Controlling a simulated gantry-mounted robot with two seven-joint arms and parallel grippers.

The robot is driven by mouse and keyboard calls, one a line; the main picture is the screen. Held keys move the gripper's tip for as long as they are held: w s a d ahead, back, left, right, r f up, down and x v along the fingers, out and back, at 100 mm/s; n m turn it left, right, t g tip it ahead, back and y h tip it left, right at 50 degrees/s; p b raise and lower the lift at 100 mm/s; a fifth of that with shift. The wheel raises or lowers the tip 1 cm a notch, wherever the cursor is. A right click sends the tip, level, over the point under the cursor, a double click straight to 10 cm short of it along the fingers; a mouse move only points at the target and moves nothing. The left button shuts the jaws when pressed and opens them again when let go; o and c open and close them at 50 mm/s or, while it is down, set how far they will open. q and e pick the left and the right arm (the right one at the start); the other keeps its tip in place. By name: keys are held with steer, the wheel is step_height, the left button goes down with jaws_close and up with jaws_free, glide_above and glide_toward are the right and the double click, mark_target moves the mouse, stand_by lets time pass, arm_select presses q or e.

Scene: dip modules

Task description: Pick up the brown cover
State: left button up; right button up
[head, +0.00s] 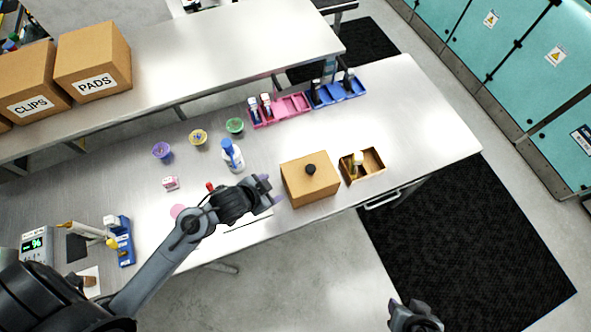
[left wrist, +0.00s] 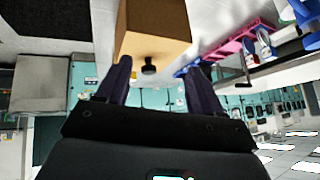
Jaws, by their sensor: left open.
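The brown cover (head: 308,186) is a box-shaped lid with a black knob (head: 310,169) on top, standing on the grey table near its front edge. My left gripper (head: 271,190) is open and empty, just left of the cover and apart from it. In the left wrist view the brown cover (left wrist: 155,22) shows at the top, with its knob (left wrist: 149,66) between the two open fingers in the picture. What lies under the cover is hidden. My right gripper (head: 415,320) is partly in view at the bottom edge, away from the table; its jaws are unclear.
A small open brown box (head: 376,175) with items stands close right of the cover. A white and blue bottle (head: 231,158) stands behind my left gripper. Pink (head: 291,105) and blue (head: 345,89) racks lie farther back. The table's right end is clear.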

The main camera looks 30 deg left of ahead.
mark_target(310, 168)
arm_select(q)
steer(key=w+f+m+h+b, duration=0.1)
steer(key=w+h, duration=0.2)
steer(key=w+a+f+m+h+b, duration=0.1)
steer(key=w+m+h+b, duration=0.1)
steer(key=w+h, duration=0.1)
steer(key=w+f+m+h+b, duration=0.2)
steer(key=w+h, duration=0.2)
steer(key=shift+a, duration=0.4)
steer(key=x, duration=0.4)
steer(key=shift+d+f+p, duration=0.1)
steer(key=shift+d+p, duration=0.1)
steer(key=shift+p, duration=0.1)
steer(key=shift+w+d+f, duration=0.1)
steer(key=shift+w+d, duration=0.15)
steer(key=shift+d, duration=0.15)
steer(key=p+x, duration=0.1)
steer(key=x, duration=0.2)
steer(key=shift+d, duration=0.25)
steer(key=shift+w+d+f+m, duration=0.25)
steer(key=shift+d+m, duration=0.05)
steer(key=shift+d, duration=0.1)
steer(key=shift+c, duration=0.2)
